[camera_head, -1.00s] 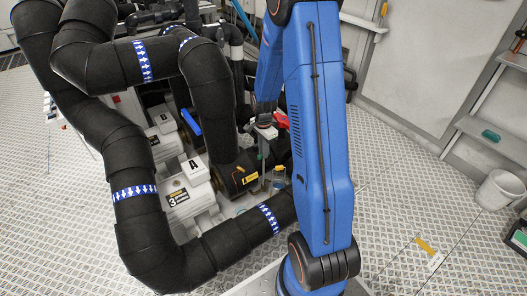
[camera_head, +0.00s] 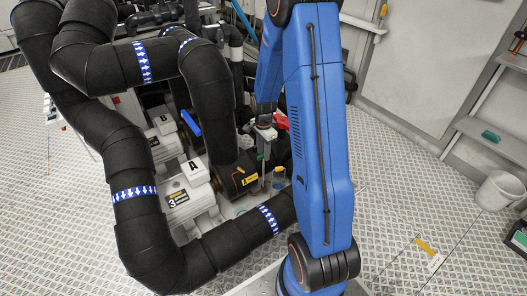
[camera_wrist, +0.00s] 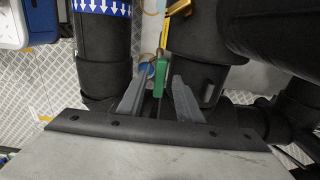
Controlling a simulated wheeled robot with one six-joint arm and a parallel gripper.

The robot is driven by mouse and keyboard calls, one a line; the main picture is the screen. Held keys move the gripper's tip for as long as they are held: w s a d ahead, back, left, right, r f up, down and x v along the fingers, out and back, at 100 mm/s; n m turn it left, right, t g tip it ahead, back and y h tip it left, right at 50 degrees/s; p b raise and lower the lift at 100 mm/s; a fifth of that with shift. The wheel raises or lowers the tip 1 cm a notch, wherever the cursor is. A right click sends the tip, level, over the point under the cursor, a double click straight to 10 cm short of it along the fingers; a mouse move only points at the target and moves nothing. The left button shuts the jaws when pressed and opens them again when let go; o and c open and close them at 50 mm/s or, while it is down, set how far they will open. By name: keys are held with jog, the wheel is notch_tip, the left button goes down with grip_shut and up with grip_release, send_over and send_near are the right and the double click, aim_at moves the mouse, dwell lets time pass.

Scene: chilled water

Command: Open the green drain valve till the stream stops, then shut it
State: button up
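The green valve handle (camera_wrist: 160,73) shows in the wrist view as a short upright grip, with a yellow tag and brass fitting (camera_wrist: 178,38) just beyond it. My gripper (camera_wrist: 159,80) is open, its two grey fingers on either side of the handle's lower end, with a gap visible at each side. In the head view my gripper is low among the pipes beside the black pump body (camera_head: 240,178), mostly hidden by its small size and my blue arm. I cannot make out the stream or the handle's turn there.
Thick black insulated pipes (camera_head: 130,150) with blue arrow bands crowd the left. Pale boxes labelled A (camera_head: 190,172) stand near the pump. A white bucket (camera_head: 500,190) stands at the far right.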

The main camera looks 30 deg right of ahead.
jog(key=shift+r, duration=0.1)
notch_tip(320, 180, up, 17)
dwell(0.6)
jog(key=shift+r, duration=0.1)
dwell(0.3)
jog(key=s+a+r+n+t, duration=0.2)
jog(key=s+a+r+n, duration=0.75)
jog(key=s+r, duration=0.35)
jog(key=s+a+n+t, duration=0.1)
jog(key=s+a+n, duration=0.1)
jog(key=s, duration=0.3)
jog(key=s+a+r+n+t, duration=0.1)
jog(key=s+a+n, duration=0.1)
jog(key=s, duration=0.4)
jog(key=s+a+n, duration=0.2)
jog(key=s+n, duration=0.2)
jog(key=s, duration=0.2)
jog(key=shift+a+r+t, duration=0.15)
jog(key=shift+a+t, duration=0.2)
jog(key=shift+t, duration=0.05)
